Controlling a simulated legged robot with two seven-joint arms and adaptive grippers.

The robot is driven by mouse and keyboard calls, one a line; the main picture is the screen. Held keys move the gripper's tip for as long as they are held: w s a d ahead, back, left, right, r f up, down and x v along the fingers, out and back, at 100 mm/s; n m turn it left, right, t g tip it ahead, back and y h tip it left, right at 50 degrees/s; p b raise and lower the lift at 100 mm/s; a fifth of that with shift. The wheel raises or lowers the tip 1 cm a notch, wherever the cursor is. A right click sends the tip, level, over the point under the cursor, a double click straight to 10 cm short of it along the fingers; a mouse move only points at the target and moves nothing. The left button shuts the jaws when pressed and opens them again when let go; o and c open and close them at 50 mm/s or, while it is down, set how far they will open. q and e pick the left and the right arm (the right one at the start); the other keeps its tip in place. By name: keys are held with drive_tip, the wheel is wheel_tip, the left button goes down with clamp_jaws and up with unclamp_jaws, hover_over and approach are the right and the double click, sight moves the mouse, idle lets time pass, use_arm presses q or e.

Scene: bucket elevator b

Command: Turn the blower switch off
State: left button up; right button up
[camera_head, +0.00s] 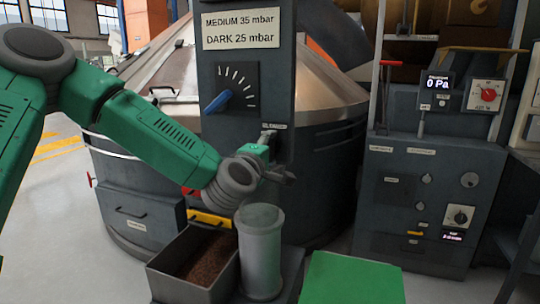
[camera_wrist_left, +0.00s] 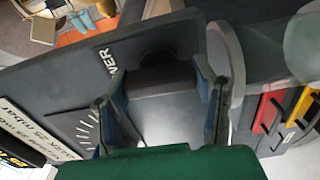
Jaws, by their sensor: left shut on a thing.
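The grey column (camera_head: 238,100) carries a small label that is partly covered in the head view; the wrist view shows the letters "WER" (camera_wrist_left: 108,58). The dark blower switch (camera_wrist_left: 155,68) sits beside this lettering, between my finger pads. My left gripper (camera_head: 268,137) reaches up to the column just below the blue-pointer dial. In the wrist view my left gripper (camera_wrist_left: 160,82) has a finger on each side of the switch and is shut on it. The switch's exact setting is hidden by the fingers. My right gripper is not in view.
The blue-pointer dial (camera_head: 230,88) is just above the gripper. A grey cylinder (camera_head: 260,250) and a box of brown grounds or beans (camera_head: 205,262) stand below my wrist. A control cabinet (camera_head: 425,200) reading 0 Pa stands at right. Floor shows between machine and cabinet.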

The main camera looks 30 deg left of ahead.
use_arm(q)
drive_tip(key=shift+f+n, duration=0.3)
drive_tip(key=shift+f, duration=0.05)
idle(0.3)
drive_tip(key=o, duration=1.2)
drive_tip(key=shift+c, duration=0.2)
drive_tip(key=shift+w+a, duration=0.1)
drive_tip(key=shift+r, duration=0.1)
drive_tip(key=shift+s, duration=0.35)
drive_tip(key=v, duration=0.6)
drive_tip(key=shift+s, duration=0.3)
